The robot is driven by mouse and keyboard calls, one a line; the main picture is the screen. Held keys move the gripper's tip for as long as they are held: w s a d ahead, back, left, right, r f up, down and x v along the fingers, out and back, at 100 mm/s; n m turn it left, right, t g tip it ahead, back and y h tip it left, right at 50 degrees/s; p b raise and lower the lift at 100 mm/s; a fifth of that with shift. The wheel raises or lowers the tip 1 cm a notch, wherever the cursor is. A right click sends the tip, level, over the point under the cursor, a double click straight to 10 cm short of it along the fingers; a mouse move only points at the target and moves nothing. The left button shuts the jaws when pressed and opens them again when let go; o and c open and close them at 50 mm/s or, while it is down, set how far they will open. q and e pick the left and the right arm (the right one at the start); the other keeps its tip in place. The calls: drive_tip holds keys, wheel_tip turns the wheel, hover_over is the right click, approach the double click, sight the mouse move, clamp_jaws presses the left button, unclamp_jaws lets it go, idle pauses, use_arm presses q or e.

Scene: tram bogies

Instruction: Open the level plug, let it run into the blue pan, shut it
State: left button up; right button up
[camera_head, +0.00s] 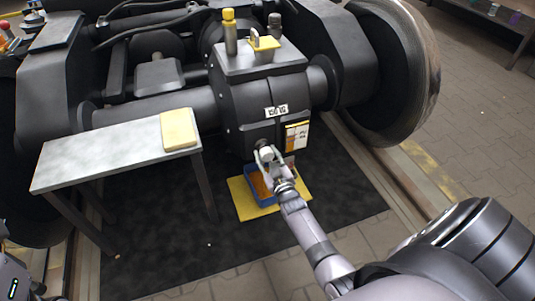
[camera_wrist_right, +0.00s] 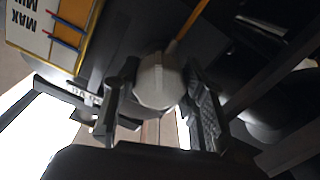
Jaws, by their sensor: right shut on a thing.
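The level plug (camera_wrist_right: 158,82), a pale grey faceted knob, sits between the fingers of my right gripper (camera_wrist_right: 160,108) in the wrist view. In the head view my right gripper (camera_head: 267,157) is shut on it at the lower front of the dark gearbox (camera_head: 262,100). A thin orange streak (camera_wrist_right: 188,25), which looks like running oil, extends from behind the plug in the wrist view. The blue pan (camera_head: 251,186) lies below, partly hidden by my right arm, with orange-brown liquid in it.
A yellow mat (camera_head: 242,208) lies under the pan. A grey bench (camera_head: 100,155) with a yellow cloth (camera_head: 178,129) stands at left. A MAX/MIN level label (camera_head: 297,135) is beside the plug. A large wheel (camera_head: 400,70) stands at right.

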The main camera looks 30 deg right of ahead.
drive_tip(key=shift+d+m, duration=0.1)
drive_tip(key=shift+m, duration=0.3)
drive_tip(key=o, duration=1.2)
drive_tip(key=v, duration=1.2)
